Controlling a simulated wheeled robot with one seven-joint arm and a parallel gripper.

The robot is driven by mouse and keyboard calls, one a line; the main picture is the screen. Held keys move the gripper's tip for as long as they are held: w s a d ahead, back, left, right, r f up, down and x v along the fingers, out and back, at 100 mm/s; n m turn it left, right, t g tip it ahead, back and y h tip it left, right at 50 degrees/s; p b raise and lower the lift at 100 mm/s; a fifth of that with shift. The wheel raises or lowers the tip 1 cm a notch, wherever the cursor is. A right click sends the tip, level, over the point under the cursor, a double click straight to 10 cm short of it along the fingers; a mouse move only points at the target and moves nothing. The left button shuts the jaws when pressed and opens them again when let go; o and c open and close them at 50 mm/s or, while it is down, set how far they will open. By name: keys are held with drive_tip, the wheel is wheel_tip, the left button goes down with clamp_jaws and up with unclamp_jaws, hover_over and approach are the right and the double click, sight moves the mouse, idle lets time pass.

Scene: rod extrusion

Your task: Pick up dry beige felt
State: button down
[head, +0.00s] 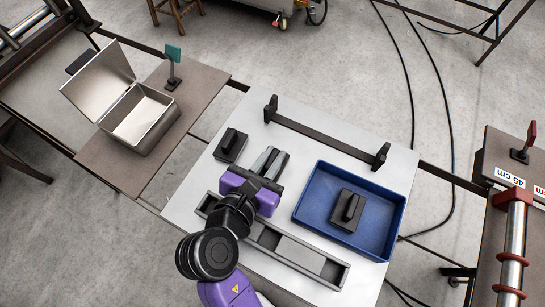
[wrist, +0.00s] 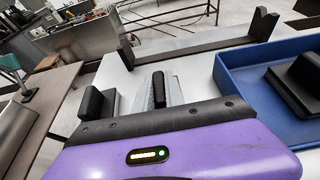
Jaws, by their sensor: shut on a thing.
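No beige felt surface shows in either view. My gripper (head: 270,161) is over the white table, with its jaws shut on a dark upright piece (wrist: 158,89) that looks like the black handle of a block. The jaws hide most of it, and I cannot tell what is under it or whether it touches the table. A black block with a handle (head: 231,146) stands just left of my gripper; it also shows in the wrist view (wrist: 90,104). A similar black block (head: 345,211) sits in the blue tray (head: 304,189), right of my gripper.
A dark bar with upright ends (head: 325,136) lies along the table's far side. A long grey slotted holder (head: 331,268) lies at the near side, partly behind my arm. An open metal box (head: 158,138) stands on the left table. Bare white tabletop (head: 240,113) shows at the far left.

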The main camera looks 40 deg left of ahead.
sight(273, 156)
wheel_tip(273, 156, up, 20)
drive_tip(key=p, duration=0.1)
